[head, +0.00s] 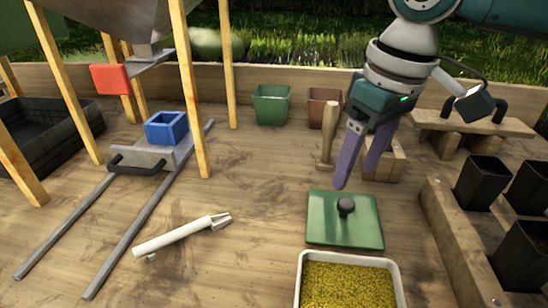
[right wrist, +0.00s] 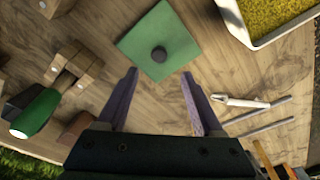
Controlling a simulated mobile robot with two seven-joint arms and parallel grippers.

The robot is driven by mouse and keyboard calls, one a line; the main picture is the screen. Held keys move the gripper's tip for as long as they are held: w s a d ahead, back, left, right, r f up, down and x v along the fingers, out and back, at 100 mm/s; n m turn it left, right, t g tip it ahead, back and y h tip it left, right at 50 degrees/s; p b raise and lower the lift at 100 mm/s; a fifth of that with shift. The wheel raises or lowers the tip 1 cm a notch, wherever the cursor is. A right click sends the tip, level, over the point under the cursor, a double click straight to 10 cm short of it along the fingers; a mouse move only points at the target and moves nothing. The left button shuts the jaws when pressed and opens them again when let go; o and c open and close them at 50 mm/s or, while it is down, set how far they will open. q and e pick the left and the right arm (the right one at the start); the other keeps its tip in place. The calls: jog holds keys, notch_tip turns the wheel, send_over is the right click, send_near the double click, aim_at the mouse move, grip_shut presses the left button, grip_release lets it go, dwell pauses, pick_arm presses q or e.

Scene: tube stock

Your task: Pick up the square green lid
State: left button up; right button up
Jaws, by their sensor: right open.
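The square green lid (head: 328,232) lies flat on the wooden table in the head view, with a dark round knob (head: 346,206) at its middle. It also shows in the right wrist view (right wrist: 135,44), ahead of the fingertips. My right gripper (head: 357,183) is open and empty, with purple fingers pointing down, above the table and just behind the lid. In the right wrist view the two fingers (right wrist: 160,75) stand wide apart, with the knob roughly in line with the gap between them. My left gripper is not in view.
A white tray of yellow grains (head: 347,285) stands just in front of the lid. A wooden mallet (head: 327,137) and block stand behind it. Dark square pots (head: 482,182) sit in a wooden rack at right. A white tool (head: 180,236) lies left; the table between is clear.

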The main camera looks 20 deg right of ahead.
aim_at(347, 203)
jog(key=f, duration=0.5)
jog(key=f+b, duration=0.1)
jog(key=f, duration=0.1)
jog(key=shift+w+f, duration=0.15)
jog(key=shift+w, duration=0.1)
grip_shut()
dwell(0.3)
